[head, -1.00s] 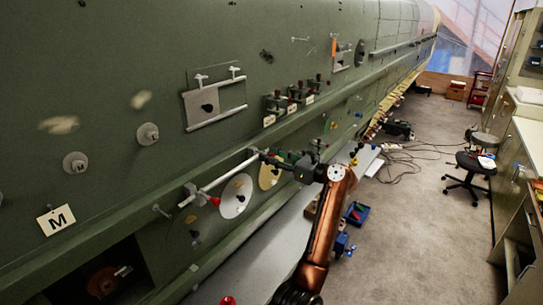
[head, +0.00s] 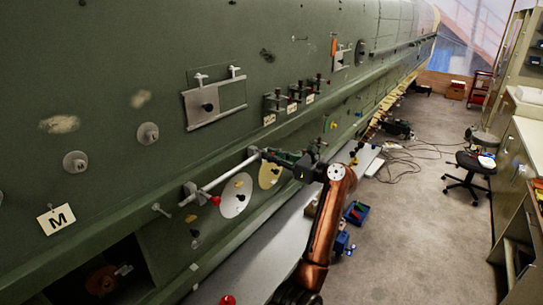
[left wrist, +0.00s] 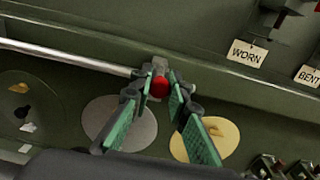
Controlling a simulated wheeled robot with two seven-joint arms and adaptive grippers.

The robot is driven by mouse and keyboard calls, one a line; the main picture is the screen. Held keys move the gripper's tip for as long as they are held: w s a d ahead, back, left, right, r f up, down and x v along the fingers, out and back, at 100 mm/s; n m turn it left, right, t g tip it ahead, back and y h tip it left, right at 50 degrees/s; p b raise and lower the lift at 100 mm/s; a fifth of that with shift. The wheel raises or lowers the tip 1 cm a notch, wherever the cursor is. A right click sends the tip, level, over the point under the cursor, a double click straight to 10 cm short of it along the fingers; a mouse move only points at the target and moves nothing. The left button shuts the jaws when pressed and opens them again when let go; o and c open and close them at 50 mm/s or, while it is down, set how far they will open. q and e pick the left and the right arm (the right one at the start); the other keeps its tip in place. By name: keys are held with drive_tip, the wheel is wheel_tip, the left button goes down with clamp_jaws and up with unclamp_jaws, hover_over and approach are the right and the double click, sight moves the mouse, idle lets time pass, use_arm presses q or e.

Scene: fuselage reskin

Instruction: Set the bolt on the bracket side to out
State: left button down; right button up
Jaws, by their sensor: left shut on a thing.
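A pale rod (head: 222,177) runs along the lower ledge of the green fuselage between two end fittings; it also shows in the left wrist view (left wrist: 70,53). My left gripper (head: 264,155) is at the rod's right end. In the left wrist view its green-padded fingers (left wrist: 160,100) are shut around another red knob (left wrist: 159,87), which looks like a bolt's handle. The fingers hide part of that fitting. Which end is the bracket side I cannot tell. My right gripper is not in view.
A silver disc (head: 236,196) and a yellow disc (head: 270,172) are below the rod. Clamps with labels stand above; one label reads WORN (left wrist: 247,53). A blue bin (head: 356,213) lies right of my arm.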

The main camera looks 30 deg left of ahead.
use_arm(q)
drive_tip(key=d+b, duration=0.1)
drive_tip(key=d, duration=0.1)
drive_tip(key=shift+d, duration=0.4)
drive_tip(key=shift+s, duration=0.1)
drive_tip(key=c, duration=2.2)
unclamp_jaws()
drive_tip(key=o, duration=0.3)
drive_tip(key=shift+d, duration=0.25)
drive_tip(key=shift+o, duration=0.3)
drive_tip(key=shift+a, duration=0.3)
drive_tip(key=s+d, duration=0.1)
drive_tip(key=d, duration=1.1)
